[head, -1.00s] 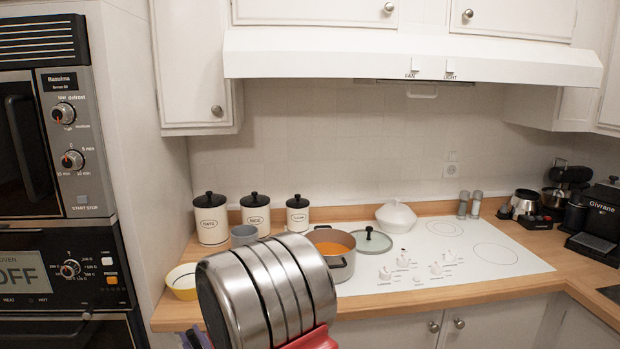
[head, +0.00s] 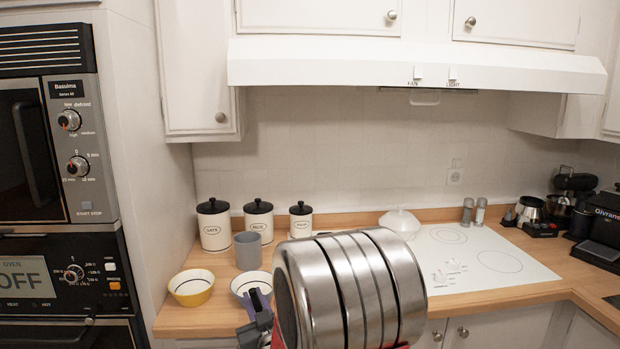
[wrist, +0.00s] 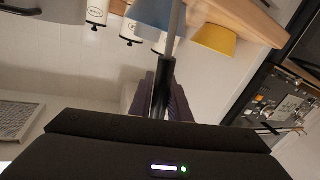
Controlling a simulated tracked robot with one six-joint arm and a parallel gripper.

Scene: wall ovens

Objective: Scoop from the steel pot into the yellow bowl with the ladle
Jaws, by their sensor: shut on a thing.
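The yellow bowl (head: 191,290) stands at the counter's left front, its white inside looking empty; it also shows upside down in the wrist view (wrist: 214,40). My gripper (wrist: 161,88) has purple fingers shut on the ladle's black handle (wrist: 160,90). The ladle's grey shaft runs up out of the wrist view, so its scoop is not seen. In the head view my gripper (head: 258,303) is low, in front of a second bowl (head: 250,281), right of the yellow one. My arm hides the steel pot in the head view; a grey rounded edge at the wrist view's top left may be it.
A grey mug (head: 248,250) stands behind the bowls. Several white canisters (head: 214,225) line the back wall. The white cooktop (head: 490,258) lies to the right, with a white lidded dish (head: 399,222) behind. The range hood (head: 415,65) hangs above.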

